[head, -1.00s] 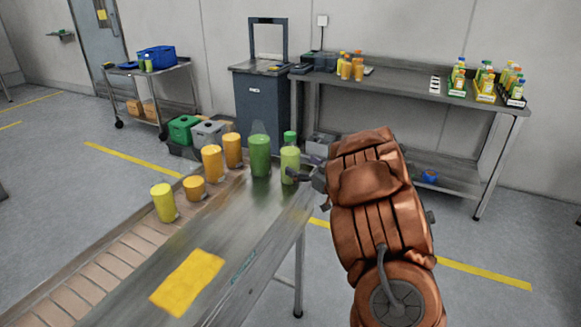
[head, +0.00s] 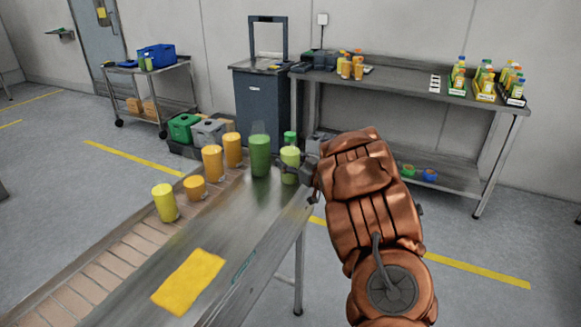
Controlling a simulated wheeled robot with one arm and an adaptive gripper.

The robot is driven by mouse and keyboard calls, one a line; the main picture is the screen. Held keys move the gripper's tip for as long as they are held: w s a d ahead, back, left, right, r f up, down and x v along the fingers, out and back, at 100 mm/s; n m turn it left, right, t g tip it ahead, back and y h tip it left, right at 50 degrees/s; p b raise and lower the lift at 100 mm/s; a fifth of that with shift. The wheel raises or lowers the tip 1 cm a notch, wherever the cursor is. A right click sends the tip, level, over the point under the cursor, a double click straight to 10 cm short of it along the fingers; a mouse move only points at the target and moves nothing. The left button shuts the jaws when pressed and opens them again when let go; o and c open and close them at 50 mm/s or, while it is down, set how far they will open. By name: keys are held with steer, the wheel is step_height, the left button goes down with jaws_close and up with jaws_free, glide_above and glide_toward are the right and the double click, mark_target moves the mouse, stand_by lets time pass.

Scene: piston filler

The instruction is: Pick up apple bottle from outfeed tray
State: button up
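The apple bottle (head: 290,158), pale green with a green cap, stands upright at the far right end of the metal outfeed tray (head: 235,235). My gripper (head: 293,171) is at the bottle's right side, low on its body, seen mostly from behind my arm. Its fingers overlap the bottle in the picture. I cannot tell whether they are closed on it or only around it. A darker green bottle or glass (head: 260,156) stands just left of the apple bottle.
Orange containers (head: 213,163) and a yellow-green one (head: 165,203) stand along the tray's left side. A yellow sheet (head: 188,281) lies on the tray's near part. A workbench (head: 420,90) with bottles in small trays stands behind.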

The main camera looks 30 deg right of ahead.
mark_target(296, 154)
steer(key=c, duration=1)
steer(key=shift+r, duration=0.1)
steer(key=shift+r, duration=1.6)
steer(key=shift+s+r, duration=0.15)
steer(key=shift+s, duration=0.15)
steer(key=s+a+b, duration=0.2)
steer(key=s, duration=0.5)
steer(key=s+a+r+b, duration=0.1)
steer(key=s+a+b, duration=0.1)
steer(key=s, duration=0.5)
steer(key=shift+s+a+r, duration=0.2)
steer(key=shift+a+r, duration=0.05)
steer(key=shift+a, duration=0.4)
